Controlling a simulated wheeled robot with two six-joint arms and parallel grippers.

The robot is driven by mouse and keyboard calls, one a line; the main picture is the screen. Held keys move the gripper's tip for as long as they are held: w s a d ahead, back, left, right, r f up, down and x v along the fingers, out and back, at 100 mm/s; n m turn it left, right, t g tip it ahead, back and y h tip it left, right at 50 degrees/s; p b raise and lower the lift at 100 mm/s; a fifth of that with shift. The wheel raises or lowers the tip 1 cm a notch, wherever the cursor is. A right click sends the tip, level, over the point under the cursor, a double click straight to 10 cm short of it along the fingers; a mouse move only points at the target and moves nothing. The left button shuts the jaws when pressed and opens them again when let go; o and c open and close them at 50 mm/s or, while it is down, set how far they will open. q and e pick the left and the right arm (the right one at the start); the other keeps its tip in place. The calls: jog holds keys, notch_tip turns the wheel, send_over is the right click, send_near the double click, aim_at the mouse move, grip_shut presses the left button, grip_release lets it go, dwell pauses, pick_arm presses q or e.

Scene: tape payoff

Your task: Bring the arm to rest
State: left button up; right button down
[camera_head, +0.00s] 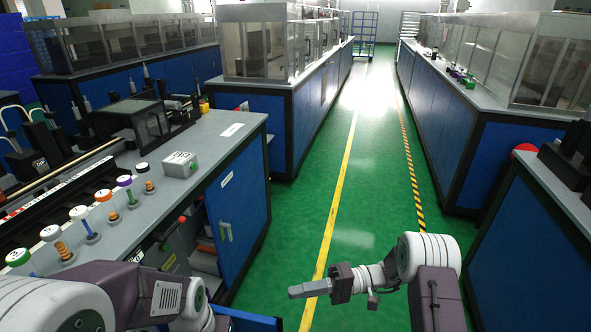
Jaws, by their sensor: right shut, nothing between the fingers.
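My right gripper (299,291) reaches in from the lower right on its white and purple arm. Its fingers point left and are shut with nothing between them. It hangs in free air, in front of the green aisle floor (352,240), right of the near workbench, and touches nothing that I can see. My left arm crosses the lower left corner in front of the bench. The fingers of my left gripper do not show.
The near workbench (222,155) at left carries a grey box (180,164), a machine housing (147,122) and a row of coloured spools on posts. A blue cabinet (538,240) stands at right. The aisle between is clear.

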notch_tip(320, 180, up, 8)
jog(key=s+a+f+n+g+h, duration=0.1)
jog(key=s+a+n+h, duration=0.1)
jog(key=n, duration=0.1)
jog(key=s+d+h, duration=0.2)
jog(key=s+h, duration=0.3)
jog(key=s, duration=0.4)
jog(key=s+d+f+m+t+h, duration=0.2)
jog(key=d+f+h, duration=0.3)
jog(key=d, duration=0.3)
jog(key=s+d+f+m+t+h, duration=0.2)
jog(key=d+f+h, duration=0.35)
jog(key=d, duration=0.25)
notch_tip(320, 180, up, 21)
jog(key=w+m+t+p, duration=0.1)
jog(key=w+p, duration=0.1)
jog(key=p, duration=1.9)
jog(key=shift+w+d+m+t, duration=0.3)
jog(key=shift+w, duration=0.1)
